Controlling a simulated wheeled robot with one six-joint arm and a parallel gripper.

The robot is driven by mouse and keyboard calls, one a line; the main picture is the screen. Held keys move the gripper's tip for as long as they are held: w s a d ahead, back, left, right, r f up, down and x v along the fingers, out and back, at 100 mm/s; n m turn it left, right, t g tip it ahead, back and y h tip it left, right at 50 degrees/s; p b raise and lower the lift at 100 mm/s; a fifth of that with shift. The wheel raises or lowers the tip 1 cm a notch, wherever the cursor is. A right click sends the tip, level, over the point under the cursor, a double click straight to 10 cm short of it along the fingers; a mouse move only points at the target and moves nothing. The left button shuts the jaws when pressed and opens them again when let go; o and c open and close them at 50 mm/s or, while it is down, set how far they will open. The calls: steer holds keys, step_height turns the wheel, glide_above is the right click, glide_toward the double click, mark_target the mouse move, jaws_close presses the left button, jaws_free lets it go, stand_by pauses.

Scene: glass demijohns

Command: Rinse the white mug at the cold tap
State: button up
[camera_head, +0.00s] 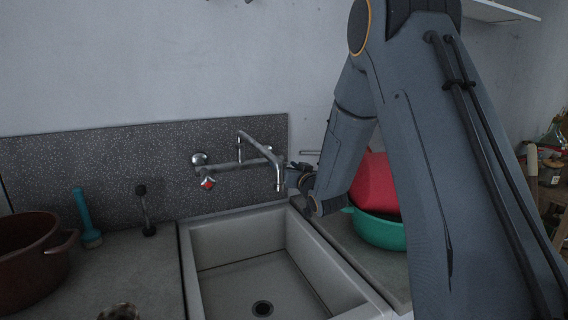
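A chrome wall tap (240,163) is fixed to the speckled splashback above the sink. Its left knob (207,183) has a red mark. Its spout end (280,186) points down over the basin, and I see no water running. My gripper (298,168) is small and dark beside the right end of the tap, partly hidden by my own arm. I cannot tell whether it touches the tap, is open, or holds anything. I see no white mug in this view.
The pale sink (232,245) is empty, with a dark drain (262,308). A brown pot (28,265), a blue-handled brush (86,215) and a dark plunger-like tool (145,210) stand on the left counter. A green bowl (375,230) and a red item (374,185) are behind my arm.

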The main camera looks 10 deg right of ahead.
steer(key=shift+w+a, duration=0.15)
steer(key=shift+w, duration=0.3)
steer(key=shift+c, duration=0.4)
steer(key=c, duration=1)
steer(key=shift+o, duration=0.2)
steer(key=shift+f+n+b, duration=0.15)
steer(key=shift+n+b, duration=0.75)
steer(key=shift+b, duration=0.3)
steer(key=shift+n+b, duration=0.8)
steer(key=shift+n, duration=0.1)
steer(key=o, duration=1)
steer(key=shift+a, duration=0.1)
steer(key=shift+o, duration=0.2)
